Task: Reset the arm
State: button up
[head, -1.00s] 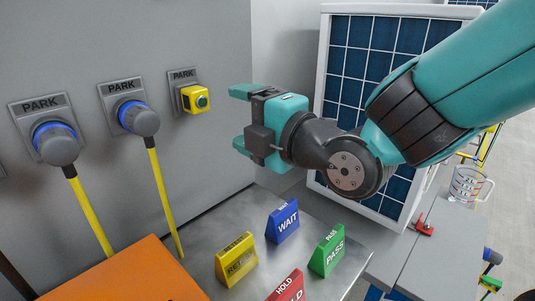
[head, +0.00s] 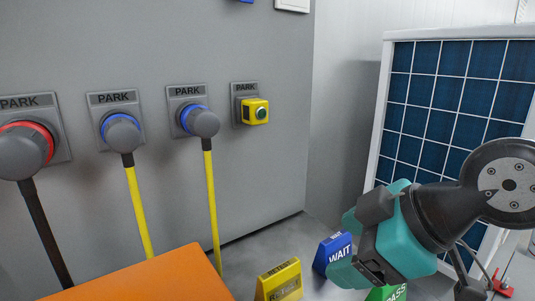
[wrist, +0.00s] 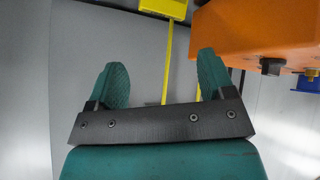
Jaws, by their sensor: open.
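My gripper (head: 346,246) is at the lower right of the head view, with its teal jaws apart and pointing left. It is in front of the blue WAIT block (head: 329,256) and partly covers it and the green PASS block (head: 389,293). The wrist view shows both teal fingers (wrist: 163,82) spread with nothing held between them. My arm's dark wrist joint is at the right, in front of the solar panel.
Plugs with red (head: 24,151) and blue rings (head: 121,132), (head: 200,121) sit in PARK sockets on the grey wall. An orange case (head: 150,280) and a yellow RETEST block (head: 279,281) are lower. A solar panel (head: 440,90) stands right.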

jog(key=s+d+f+m+g+h+p, duration=0.1)
jog(key=s+d+f+m+g+h, duration=0.1)
jog(key=s+d+m+g, duration=0.35)
notch_tip(320, 180, up, 14)
jog(key=s+a+p, duration=0.1)
jog(key=s+p, duration=0.1)
jog(key=p, duration=1.2)
jog(key=shift+s+a+m, duration=0.3)
jog(key=shift+a+m, duration=0.1)
jog(key=shift+m, duration=0.05)
